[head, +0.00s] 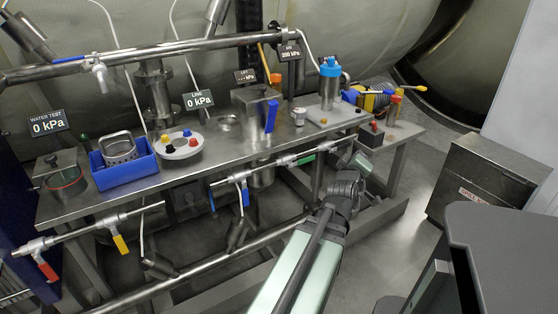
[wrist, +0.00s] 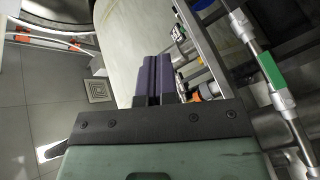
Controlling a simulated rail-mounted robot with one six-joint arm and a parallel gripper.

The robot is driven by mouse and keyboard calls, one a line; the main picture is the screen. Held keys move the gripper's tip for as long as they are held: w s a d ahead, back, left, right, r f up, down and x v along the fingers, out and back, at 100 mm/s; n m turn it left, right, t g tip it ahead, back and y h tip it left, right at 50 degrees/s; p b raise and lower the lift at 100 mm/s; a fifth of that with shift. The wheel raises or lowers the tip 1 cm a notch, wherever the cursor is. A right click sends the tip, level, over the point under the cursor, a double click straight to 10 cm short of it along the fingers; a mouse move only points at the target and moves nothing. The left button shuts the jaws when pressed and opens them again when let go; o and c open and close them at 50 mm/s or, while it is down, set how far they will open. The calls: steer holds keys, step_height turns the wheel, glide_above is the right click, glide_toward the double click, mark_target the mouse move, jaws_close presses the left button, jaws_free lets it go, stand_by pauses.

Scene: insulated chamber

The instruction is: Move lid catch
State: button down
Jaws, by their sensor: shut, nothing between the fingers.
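A metal box with a flat lid (head: 253,104) stands on the middle of the steel bench. A blue lever (head: 271,116) hangs upright on its front right side; it looks like the lid catch, though I cannot be certain. My gripper shows in the wrist view with its two dark purple fingers (wrist: 153,78) pressed together, with nothing between them. In the head view my arm reaches up to the bench's front right, right of and below the box; the fingertips cannot be made out there. The box and lever are not clearly visible in the wrist view.
The steel bench (head: 120,199) carries a blue tray (head: 125,177), a round white plate with coloured knobs (head: 179,146) and a blue-topped cylinder (head: 330,80). Pipes with valves run along its front; a green-banded pipe (wrist: 270,72) shows beside my gripper. A metal bin (head: 485,175) stands right.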

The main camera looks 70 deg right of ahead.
steer(key=w+a+r+n+t+h+b, duration=0.1)
steer(key=w+a+n+t+h, duration=0.15)
steer(key=n+t+h, duration=0.2)
steer(key=n+t+y, duration=0.8)
steer(key=n+t, duration=0.6)
steer(key=t, duration=0.1)
glide_toward(274, 114)
steer(key=shift+m, duration=0.35)
steer(key=p+x, duration=0.5)
steer(key=x, duration=0.1)
steer(key=shift+w+d+p, duration=0.1)
steer(key=shift+d+p, duration=0.05)
steer(key=shift+p, duration=0.15)
steer(key=shift+w+d+r+h, duration=0.2)
steer(key=shift+w+d+h, duration=0.05)
steer(key=shift+w+d, duration=0.2)
